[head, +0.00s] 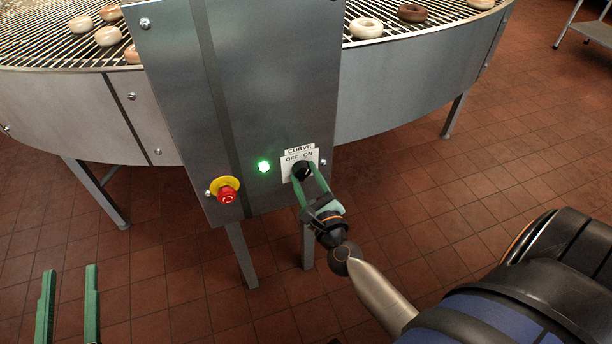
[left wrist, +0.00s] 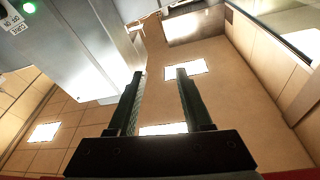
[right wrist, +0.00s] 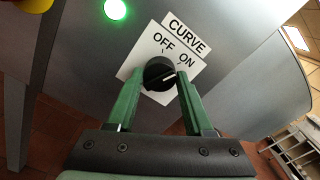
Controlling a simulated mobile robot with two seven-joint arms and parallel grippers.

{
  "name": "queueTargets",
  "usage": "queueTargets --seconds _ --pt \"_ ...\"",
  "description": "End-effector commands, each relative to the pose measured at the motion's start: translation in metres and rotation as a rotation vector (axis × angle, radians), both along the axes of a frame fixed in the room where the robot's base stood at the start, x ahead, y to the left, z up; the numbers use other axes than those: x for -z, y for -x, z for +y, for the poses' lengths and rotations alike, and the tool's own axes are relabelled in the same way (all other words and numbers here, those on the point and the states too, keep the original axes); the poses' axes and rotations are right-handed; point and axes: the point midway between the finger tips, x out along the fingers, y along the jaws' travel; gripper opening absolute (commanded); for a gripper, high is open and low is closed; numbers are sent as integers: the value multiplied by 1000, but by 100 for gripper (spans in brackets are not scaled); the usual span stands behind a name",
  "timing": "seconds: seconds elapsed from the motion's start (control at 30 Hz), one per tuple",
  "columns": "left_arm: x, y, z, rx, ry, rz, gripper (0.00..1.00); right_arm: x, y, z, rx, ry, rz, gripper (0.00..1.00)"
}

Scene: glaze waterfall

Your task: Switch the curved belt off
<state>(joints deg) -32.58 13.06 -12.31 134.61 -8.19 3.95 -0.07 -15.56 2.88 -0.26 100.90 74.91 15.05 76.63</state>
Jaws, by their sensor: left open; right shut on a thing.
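The curved belt (head: 415,27) runs behind a grey control panel (head: 262,80) and carries doughnuts. On the panel, a white plate marked CURVE, OFF and ON holds a black rotary knob (right wrist: 158,73). In the right wrist view the knob's white line points up and right, toward ON. A green lamp (head: 264,166) beside it is lit; it also shows in the right wrist view (right wrist: 115,9). My right gripper (head: 307,178) is shut on the knob, one finger on each side. My left gripper (head: 69,270) is open and empty, low at the left, away from the panel.
A red emergency button on a yellow base (head: 226,191) sits left of the lamp. Metal legs (head: 241,255) stand under the panel and belt. A steel table (head: 594,30) is at the far right. The tiled floor in front is clear.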

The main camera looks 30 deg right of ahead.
Motion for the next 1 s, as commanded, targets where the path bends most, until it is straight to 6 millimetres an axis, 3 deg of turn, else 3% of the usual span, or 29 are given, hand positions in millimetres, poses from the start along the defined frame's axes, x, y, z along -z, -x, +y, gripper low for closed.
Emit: queueTargets --seconds 0.17,0.43,0.8,0.9,1.0 --pt "36 -4 2 -21 2 160 50 -2 0 0 0 129 33 0" --pt "113 6 5 -56 -1 480 50 -2 0 0 -1 375 92 0" --pt "216 64 4 -78 -10 947 50 -2 0 0 1 694 168 0" --pt "233 80 2 -79 -10 1037 50 -1 0 0 0 762 185 0" --pt "227 77 2 -77 -10 1025 50 -1 0 0 0 819 198 0"
